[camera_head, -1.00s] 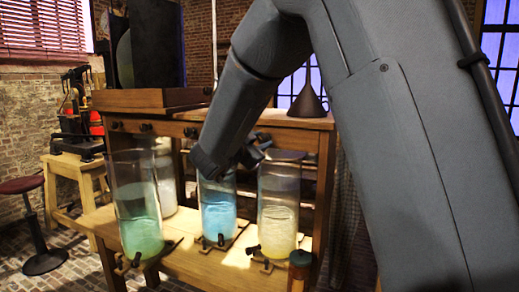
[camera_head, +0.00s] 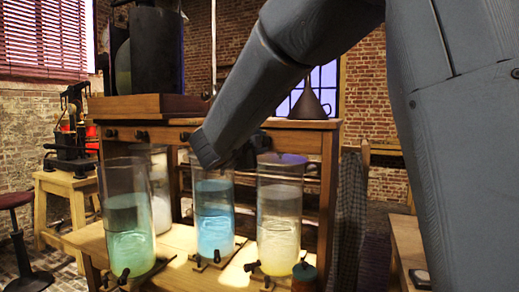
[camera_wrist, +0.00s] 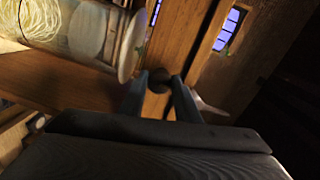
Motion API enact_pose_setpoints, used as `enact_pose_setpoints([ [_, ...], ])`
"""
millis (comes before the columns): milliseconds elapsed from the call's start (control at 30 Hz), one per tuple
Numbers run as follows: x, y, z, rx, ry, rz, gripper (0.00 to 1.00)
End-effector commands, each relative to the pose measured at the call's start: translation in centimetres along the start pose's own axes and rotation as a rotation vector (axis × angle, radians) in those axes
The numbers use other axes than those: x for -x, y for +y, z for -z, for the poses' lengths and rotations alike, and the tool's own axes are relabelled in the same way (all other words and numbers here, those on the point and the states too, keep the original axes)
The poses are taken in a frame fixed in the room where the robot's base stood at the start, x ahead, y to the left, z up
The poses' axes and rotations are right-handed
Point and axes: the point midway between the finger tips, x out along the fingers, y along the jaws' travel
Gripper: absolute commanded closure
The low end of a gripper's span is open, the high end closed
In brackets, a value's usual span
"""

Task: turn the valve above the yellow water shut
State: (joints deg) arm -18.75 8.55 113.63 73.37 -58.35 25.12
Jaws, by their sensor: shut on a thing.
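The glass jar of yellow water (camera_head: 279,215) stands upright on the lower bench, right of the blue-water jar (camera_head: 214,222) and green-water jar (camera_head: 130,225). My gripper (camera_head: 258,146) is at the shelf front just above the yellow jar's rim, mostly hidden by my arm. In the wrist view my gripper (camera_wrist: 160,84) has its two fingers closed around a dark round valve knob (camera_wrist: 158,76) on the wooden front. The yellow jar's open end (camera_wrist: 128,45) shows beside it. The knob's turned position cannot be read.
Similar dark knobs (camera_head: 140,135) line the shelf front to the left. Each coloured jar has a small tap at its foot. A dark funnel (camera_head: 308,102) stands on the shelf top. A stool (camera_head: 20,235) and a side bench (camera_head: 68,190) are at left.

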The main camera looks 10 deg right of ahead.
Motion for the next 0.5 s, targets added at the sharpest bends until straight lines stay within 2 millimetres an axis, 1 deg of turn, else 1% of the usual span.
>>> enact_pose_setpoints([
  [200,0.03,0.09,-0.11,-0.037,-0.006,0.000,0.93],
  [500,0.04,0.05,-0.10,-0.043,-0.006,-0.001,0.93],
])
